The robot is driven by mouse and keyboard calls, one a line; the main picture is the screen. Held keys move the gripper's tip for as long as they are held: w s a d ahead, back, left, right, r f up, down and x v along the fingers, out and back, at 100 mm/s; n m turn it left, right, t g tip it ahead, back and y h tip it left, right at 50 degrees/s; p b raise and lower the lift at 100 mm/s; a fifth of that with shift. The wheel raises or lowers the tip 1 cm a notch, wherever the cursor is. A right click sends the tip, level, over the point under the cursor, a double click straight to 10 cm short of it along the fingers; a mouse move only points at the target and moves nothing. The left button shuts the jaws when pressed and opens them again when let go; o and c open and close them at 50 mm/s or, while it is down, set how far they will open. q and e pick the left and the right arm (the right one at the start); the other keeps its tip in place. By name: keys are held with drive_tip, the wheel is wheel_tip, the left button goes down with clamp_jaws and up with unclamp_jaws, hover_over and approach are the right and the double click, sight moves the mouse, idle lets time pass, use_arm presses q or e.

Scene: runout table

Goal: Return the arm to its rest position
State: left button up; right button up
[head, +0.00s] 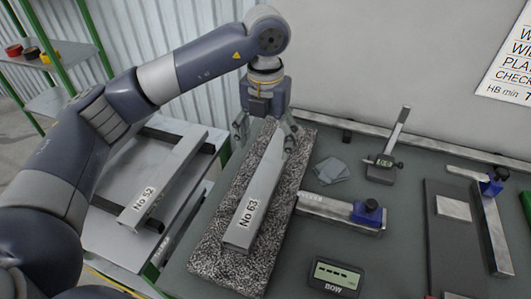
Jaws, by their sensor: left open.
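My left arm comes in from the left and bends down to my left gripper (265,138). The gripper is open over the far end of a pale bar marked No 63 (262,188), with its fingers to either side of that end. Whether the fingers touch the bar cannot be told. The bar lies lengthwise on a speckled granite slab (213,250) on the table. My right gripper does not show.
Another bar, No 52 (170,180), lies on dark rails at the left. Green-posted shelving (70,50) stands behind left.

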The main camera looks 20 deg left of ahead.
use_arm(q)
drive_tip(key=shift+r, duration=0.35)
